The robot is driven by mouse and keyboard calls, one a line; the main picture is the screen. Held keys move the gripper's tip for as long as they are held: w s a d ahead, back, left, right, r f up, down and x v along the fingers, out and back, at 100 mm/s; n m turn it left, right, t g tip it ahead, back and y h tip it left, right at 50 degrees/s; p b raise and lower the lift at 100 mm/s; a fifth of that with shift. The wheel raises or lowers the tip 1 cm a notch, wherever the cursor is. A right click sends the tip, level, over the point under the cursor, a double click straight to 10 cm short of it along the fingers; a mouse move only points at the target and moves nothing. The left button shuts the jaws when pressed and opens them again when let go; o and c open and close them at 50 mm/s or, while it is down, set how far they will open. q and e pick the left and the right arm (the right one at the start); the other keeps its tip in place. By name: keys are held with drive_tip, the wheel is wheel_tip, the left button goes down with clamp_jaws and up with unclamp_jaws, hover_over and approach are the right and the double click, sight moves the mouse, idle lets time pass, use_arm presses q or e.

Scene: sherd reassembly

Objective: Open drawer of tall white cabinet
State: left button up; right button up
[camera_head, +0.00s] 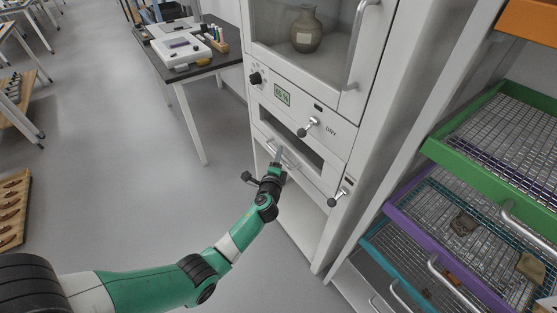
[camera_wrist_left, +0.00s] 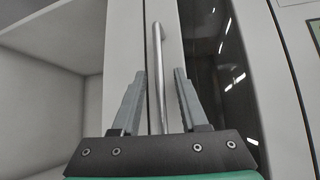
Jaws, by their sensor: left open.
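The tall white cabinet (camera_head: 345,150) stands at centre right in the head view. Its drawer front has a dark glossy panel (camera_head: 298,143), and it appears flush with the cabinet; the panel also shows in the left wrist view (camera_wrist_left: 222,65). Below the dark panel is a metal bar handle, partly hidden by my gripper in the head view. My left gripper (camera_head: 278,158) is open at this handle. In the left wrist view, the handle (camera_wrist_left: 158,75) lies between the two open fingers (camera_wrist_left: 158,85); I cannot tell whether either finger touches it. My right gripper is not in view.
Knobs (camera_head: 313,122) stick out from the cabinet front. A glass door above shows a vase (camera_head: 306,30). Below the drawer is an open white compartment (camera_head: 296,208). A rack with green (camera_head: 470,165) and purple trays stands right. A dark table (camera_head: 190,62) stands behind left.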

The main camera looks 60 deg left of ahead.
use_arm(q)
clamp_jaws()
idle(1.4)
